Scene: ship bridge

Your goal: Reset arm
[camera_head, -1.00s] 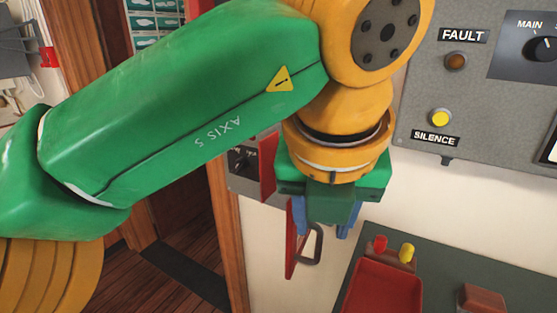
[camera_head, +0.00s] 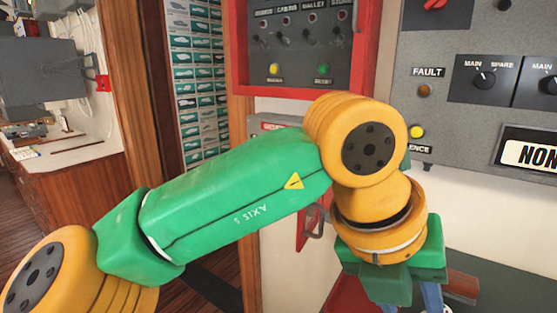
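My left arm, green and yellow, comes in from the lower left and reaches across the middle of the head view. My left gripper (camera_head: 410,296) hangs below the yellow wrist at the lower right, pointing down. Its blue fingers are partly cut off by the bottom edge, so their tips and whatever lies between them are hidden. My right arm and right gripper do not show.
A grey panel (camera_head: 470,135) with knobs and lamps is on the right wall. A red-framed switch box (camera_head: 300,45) is at top centre. A red panel with a handle (camera_head: 316,222) is just behind my wrist. A wooden counter (camera_head: 75,170) is at left.

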